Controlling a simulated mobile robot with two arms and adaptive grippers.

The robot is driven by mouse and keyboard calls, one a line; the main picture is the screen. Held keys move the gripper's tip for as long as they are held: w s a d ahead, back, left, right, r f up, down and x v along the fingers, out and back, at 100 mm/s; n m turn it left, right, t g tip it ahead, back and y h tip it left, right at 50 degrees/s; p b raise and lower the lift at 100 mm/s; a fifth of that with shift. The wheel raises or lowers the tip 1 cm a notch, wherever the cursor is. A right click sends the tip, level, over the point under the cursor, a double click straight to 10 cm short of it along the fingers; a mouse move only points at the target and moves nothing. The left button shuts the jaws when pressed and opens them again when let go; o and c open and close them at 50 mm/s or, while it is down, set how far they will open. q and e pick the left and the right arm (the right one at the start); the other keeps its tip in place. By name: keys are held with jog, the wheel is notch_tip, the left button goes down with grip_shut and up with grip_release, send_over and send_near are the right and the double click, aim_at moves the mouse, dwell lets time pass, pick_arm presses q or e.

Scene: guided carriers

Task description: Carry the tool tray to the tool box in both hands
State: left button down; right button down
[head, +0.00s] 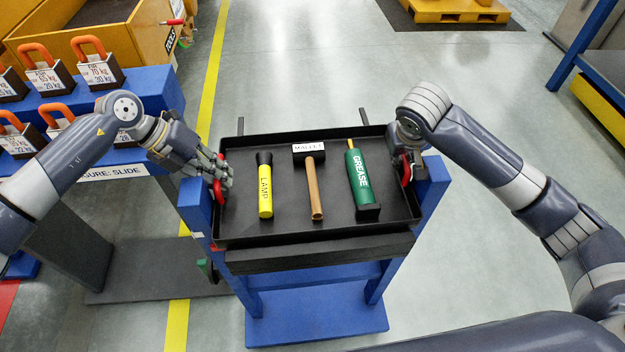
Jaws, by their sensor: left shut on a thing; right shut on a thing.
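The black tool tray (287,212) is in the middle of the head view, at a blue stand. It looks level; I cannot tell whether it rests on the stand or is just above it. In it lie a yellow lamp (265,190), a mallet (314,185) with a wooden handle, and a green grease tube (359,178). My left gripper (219,178) is shut on the red handle at the tray's left side. My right gripper (408,164) is shut on the red handle at the right side.
The blue stand (318,318) is under and around the tray. At the left, a blue rack (150,88) holds several weights with orange handles. A yellow-walled container (145,45) is behind it. A blue-framed table (590,50) stands far right.

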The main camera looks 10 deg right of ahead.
pick_arm(q)
jog(key=shift+w+r, duration=0.2)
jog(key=shift+r, duration=0.1)
pick_arm(e)
jog(key=shift+w+d+r, duration=0.1)
jog(key=shift+w+r, duration=0.1)
pick_arm(q)
jog(key=shift+r, duration=0.1)
